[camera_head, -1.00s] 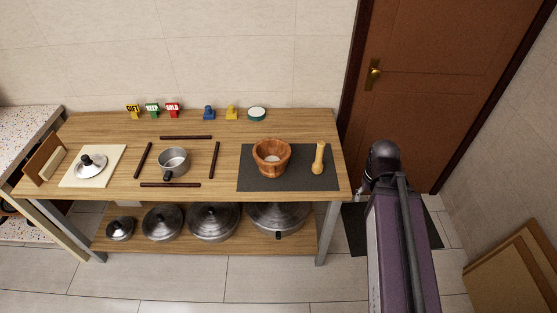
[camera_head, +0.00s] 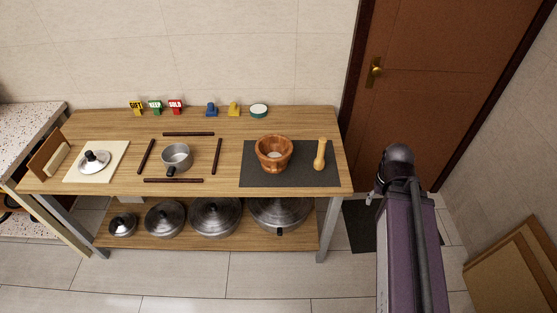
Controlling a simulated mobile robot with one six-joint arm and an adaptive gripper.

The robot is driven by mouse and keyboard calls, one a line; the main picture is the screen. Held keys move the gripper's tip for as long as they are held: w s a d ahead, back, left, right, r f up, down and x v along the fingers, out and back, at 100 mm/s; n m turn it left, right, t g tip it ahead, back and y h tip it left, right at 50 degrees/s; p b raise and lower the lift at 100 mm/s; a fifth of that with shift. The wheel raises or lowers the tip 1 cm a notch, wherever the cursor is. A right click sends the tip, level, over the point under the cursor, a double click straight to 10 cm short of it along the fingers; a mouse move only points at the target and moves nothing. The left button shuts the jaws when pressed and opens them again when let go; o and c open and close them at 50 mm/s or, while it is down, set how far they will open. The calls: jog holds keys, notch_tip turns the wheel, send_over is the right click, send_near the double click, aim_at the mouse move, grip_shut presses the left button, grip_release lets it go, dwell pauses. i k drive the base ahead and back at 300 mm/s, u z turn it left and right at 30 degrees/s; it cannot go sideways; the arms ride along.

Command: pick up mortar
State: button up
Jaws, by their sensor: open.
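The mortar (camera_head: 273,165) is a brown wooden bowl with a pale inside. It stands upright on a dark grey mat (camera_head: 255,180) at the right part of the wooden table. The light wooden pestle (camera_head: 320,154) stands on the same mat, to the right of the mortar and apart from it. My arm is at the right of the picture, beyond the table's right end and well apart from the mortar. I cannot make out my gripper's fingers.
A small pot (camera_head: 176,156) stands among dark sticks (camera_head: 188,134). A lid (camera_head: 95,160) lies on a pale board (camera_head: 112,168) at left. Small signs (camera_head: 156,107) and a round teal-edged dish (camera_head: 258,110) line the back. Large lidded pans (camera_head: 215,217) fill the lower shelf.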

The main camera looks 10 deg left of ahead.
aim_at(274, 159)
jog(key=k, duration=1.7)
jog(key=u, duration=0.95)
jog(key=i, duration=1)
